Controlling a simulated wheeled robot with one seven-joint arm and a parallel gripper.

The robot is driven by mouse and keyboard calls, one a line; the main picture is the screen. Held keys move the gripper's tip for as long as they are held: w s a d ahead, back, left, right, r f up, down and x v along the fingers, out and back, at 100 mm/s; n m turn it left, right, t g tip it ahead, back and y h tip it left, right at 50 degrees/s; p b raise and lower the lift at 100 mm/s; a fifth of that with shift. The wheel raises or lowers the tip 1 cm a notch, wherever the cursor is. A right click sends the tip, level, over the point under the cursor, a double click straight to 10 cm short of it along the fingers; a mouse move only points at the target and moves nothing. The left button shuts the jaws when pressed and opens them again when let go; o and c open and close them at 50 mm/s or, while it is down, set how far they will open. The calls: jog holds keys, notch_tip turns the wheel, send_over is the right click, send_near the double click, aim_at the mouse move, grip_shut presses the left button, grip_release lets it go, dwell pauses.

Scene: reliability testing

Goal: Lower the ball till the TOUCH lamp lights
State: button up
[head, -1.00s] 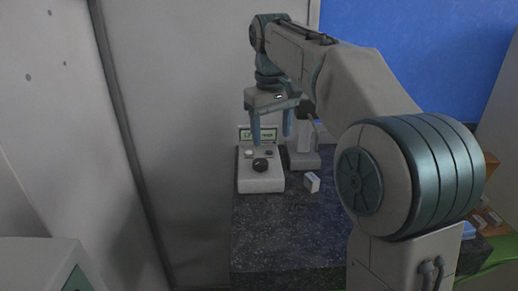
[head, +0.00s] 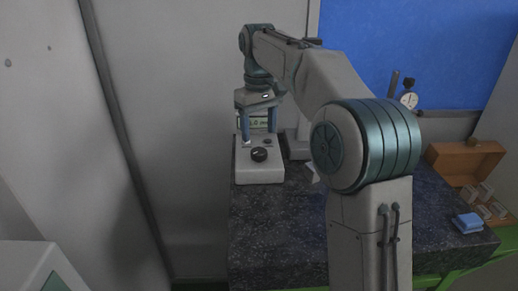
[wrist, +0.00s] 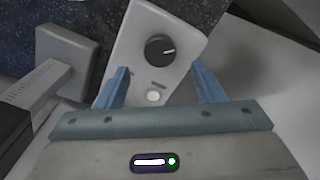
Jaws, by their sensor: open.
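A white control box (head: 259,176) stands at the back left of the dark bench. It carries a black knob (head: 259,155), a small screen (head: 258,122) and a pale round button, seen in the wrist view (wrist: 153,96). My gripper (head: 258,136) points down over the rear of the box, its blue fingers apart with nothing held between them. In the wrist view the open fingers (wrist: 160,72) frame the button and the knob (wrist: 160,49). I cannot make out the ball or the TOUCH lamp.
A grey stand (head: 298,146) is close to the right of the box, partly behind my arm; its base shows in the wrist view (wrist: 80,48). Farther right are a dial gauge (head: 409,100), an open brown case (head: 450,165) and a blue block (head: 468,222). The bench's front left is clear.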

aim_at(259, 151)
notch_tip(259, 151, down, 6)
dwell(0.4)
jog(key=c, duration=1)
